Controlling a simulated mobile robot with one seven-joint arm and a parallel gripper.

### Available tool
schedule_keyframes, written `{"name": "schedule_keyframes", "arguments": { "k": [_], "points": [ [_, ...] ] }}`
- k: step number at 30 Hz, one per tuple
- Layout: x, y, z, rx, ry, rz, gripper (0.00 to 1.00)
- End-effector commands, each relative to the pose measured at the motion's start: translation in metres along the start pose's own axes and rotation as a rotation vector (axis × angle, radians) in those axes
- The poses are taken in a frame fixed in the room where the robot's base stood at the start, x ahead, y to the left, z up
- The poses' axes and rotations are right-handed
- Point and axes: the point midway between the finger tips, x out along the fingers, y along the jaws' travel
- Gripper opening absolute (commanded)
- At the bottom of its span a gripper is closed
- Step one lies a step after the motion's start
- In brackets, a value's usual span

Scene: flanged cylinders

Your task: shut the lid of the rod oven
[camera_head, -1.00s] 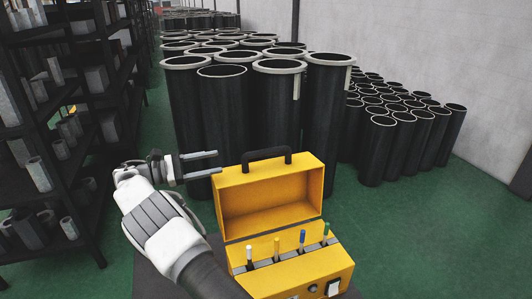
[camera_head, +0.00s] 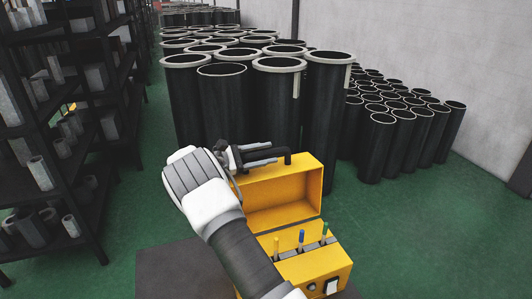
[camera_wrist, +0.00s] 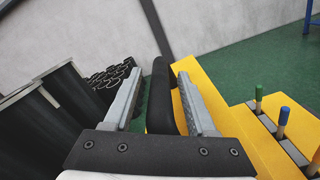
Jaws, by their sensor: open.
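The yellow rod oven (camera_head: 313,266) stands on a dark surface with its lid (camera_head: 290,201) raised. Several rods with coloured tops stand in its slots, among them a blue one (camera_head: 301,237); my arm hides the oven's left part. My gripper (camera_head: 277,154) is at the lid's top edge, by the black handle (camera_head: 288,158). In the wrist view, the handle (camera_wrist: 160,95) lies between the two open fingers of my gripper (camera_wrist: 158,90). The yellow lid (camera_wrist: 215,110) is just right of it. I cannot tell whether a finger touches the handle.
Tall black flanged cylinders (camera_head: 275,100) stand close behind the oven. Shorter black tubes (camera_head: 405,130) stand at the back right. A dark shelf (camera_head: 75,120) with grey cylinders is at the left. Green floor (camera_head: 420,235) is free at the right.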

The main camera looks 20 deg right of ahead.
Motion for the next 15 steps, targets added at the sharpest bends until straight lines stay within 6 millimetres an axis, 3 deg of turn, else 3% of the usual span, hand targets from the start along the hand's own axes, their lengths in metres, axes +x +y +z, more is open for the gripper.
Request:
{"name": "schedule_keyframes", "arguments": {
  "k": [9,15],
  "points": [
    [0.0029,0.0000,-0.0002,0.000,0.001,0.000,0.57],
    [0.0028,0.0000,-0.0002,0.000,0.001,0.000,0.21]
  ]
}}
